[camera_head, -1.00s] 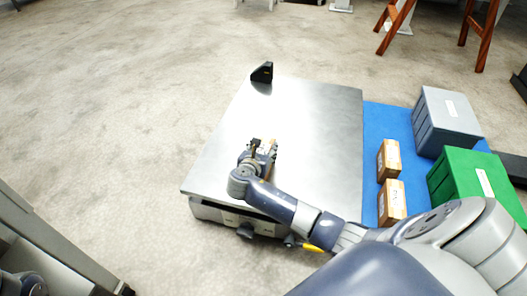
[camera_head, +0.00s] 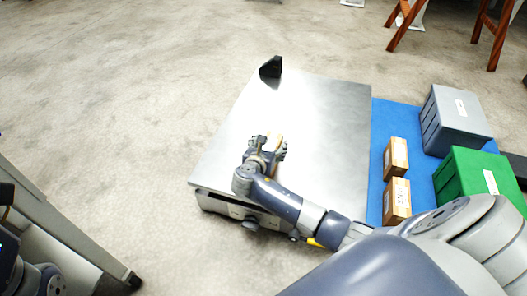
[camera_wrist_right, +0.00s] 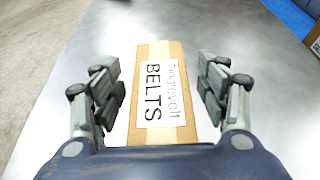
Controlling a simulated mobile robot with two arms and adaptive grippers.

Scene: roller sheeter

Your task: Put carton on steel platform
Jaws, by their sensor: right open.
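The steel platform (camera_head: 320,120) is a flat, shiny scale-like plate in the middle of the head view. A brown carton lies on it; in the right wrist view the carton (camera_wrist_right: 163,60) has a white label reading BELTS. My right gripper (camera_head: 268,146) is low over the platform, open, with its fingers apart on both sides of the carton. In the right wrist view a gap shows between the carton and each finger of the gripper (camera_wrist_right: 163,92). In the head view the gripper hides most of the carton. My left gripper is not in view.
Two brown boxes, one farther (camera_head: 396,158) and one nearer (camera_head: 397,200), stand on a blue mat (camera_head: 384,120) right of the platform. A grey crate (camera_head: 455,120) and a green crate (camera_head: 475,175) stand beyond them. A black block (camera_head: 270,70) rises at the platform's far corner.

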